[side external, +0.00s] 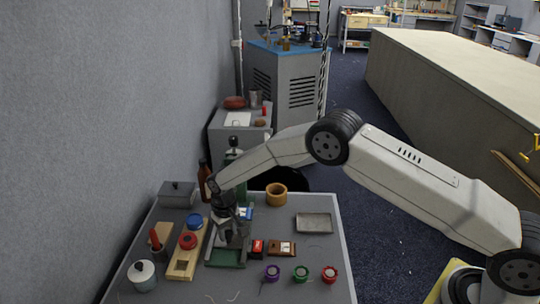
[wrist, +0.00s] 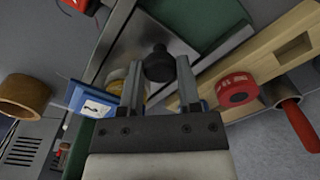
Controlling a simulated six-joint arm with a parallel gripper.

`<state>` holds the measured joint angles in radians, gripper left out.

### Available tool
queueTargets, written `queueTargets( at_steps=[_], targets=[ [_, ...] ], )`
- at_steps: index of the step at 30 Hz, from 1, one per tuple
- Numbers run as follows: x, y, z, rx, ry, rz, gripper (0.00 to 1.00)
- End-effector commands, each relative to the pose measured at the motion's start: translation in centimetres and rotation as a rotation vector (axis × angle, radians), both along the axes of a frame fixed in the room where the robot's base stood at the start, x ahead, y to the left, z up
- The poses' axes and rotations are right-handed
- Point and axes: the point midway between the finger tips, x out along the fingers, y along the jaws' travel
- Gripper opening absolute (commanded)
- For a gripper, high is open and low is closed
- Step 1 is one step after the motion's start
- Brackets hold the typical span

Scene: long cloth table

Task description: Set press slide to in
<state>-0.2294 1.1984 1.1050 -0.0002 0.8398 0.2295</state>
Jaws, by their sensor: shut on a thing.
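My gripper (wrist: 158,88) points down over the press and is shut on a round black knob (wrist: 159,64), with one finger on each side of it. In the side external view my gripper (side external: 224,212) hides the knob and most of the press slide. The metal plate of the slide (wrist: 185,52) shows beneath the knob in the wrist view. The press's green base (side external: 225,259) sits on the grey table, and its green part also shows in the wrist view (wrist: 205,18). How far in the slide stands is hard to tell.
A wooden board (side external: 179,270) with a red ring (side external: 188,241) and a blue ring (side external: 194,221) lies close on the left. A lidded pot (side external: 142,275) is front left.

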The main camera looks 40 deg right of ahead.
Motion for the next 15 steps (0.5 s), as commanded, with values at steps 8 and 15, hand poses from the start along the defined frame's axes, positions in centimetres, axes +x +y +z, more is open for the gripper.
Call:
queueTargets(
  at_steps=[8, 15],
  targets=[
    [1.9, -1.7, 0.1, 0.001, -0.005, -0.001, 0.0],
    [2.0, -1.8, 0.1, 0.001, -0.006, 0.0, 0.0]
  ],
)
